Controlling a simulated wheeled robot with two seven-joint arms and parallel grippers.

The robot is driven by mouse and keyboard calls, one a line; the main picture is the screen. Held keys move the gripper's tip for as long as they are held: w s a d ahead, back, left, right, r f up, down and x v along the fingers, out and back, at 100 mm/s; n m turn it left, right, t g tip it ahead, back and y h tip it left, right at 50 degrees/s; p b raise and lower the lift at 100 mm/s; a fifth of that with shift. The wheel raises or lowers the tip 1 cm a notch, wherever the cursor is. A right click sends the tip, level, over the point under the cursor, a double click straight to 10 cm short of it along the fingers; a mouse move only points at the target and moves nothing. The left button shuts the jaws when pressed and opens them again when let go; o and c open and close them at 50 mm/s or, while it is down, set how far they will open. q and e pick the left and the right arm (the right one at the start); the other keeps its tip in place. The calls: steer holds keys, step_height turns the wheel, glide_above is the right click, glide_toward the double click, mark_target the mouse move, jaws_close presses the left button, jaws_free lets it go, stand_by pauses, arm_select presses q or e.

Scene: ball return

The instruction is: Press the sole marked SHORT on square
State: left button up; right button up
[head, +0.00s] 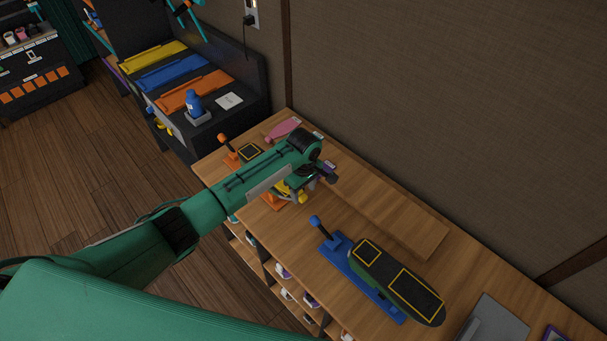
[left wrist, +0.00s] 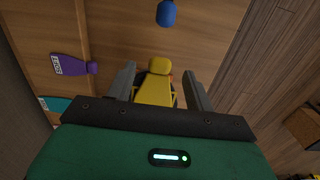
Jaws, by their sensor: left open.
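In the head view the left gripper (head: 303,193) is over the counter. Yellow square outlines mark a long dark pad (head: 400,283) and a small dark pad (head: 250,152).
The long pad sits on a blue base (head: 348,270) with a blue-knobbed lever (head: 318,224). A pink piece (head: 283,130) lies at the wall side of the counter. A raised wooden block (head: 425,238) runs along the counter. A grey plate (head: 492,322) lies at front right.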

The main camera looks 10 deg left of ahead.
arm_select(q)
step_height(320, 180, up, 10)
steer(key=b, duration=0.3)
steer(key=s+f+m+t+h, duration=0.1)
steer(key=s+f+m, duration=0.3)
steer(key=s, duration=0.4)
steer(key=s+f+m+h, duration=0.1)
steer(key=s+f+m, duration=0.25)
steer(key=s, duration=0.55)
steer(key=s+a+r+m+t+y, duration=0.1)
steer(key=s+a+m, duration=0.3)
steer(key=s, duration=0.5)
steer(key=s+a+r+m+t+y, duration=0.1)
steer(key=s+a+m+t, duration=0.1)
steer(key=s+a, duration=0.6)
step_height(320, 180, down, 35)
steer(key=s+d+g+b, duration=0.2)
steer(key=b, duration=0.2)
steer(key=s+a+f+b, duration=0.1)
steer(key=s+a+f, duration=0.1)
steer(key=s+f, duration=0.7)
steer(key=s+a+f+g+b, duration=0.1)
steer(key=s+f, duration=0.8)
steer(key=f, duration=0.4)
steer(key=shift+s+a, duration=0.3)
steer(key=shift+a, duration=0.05)
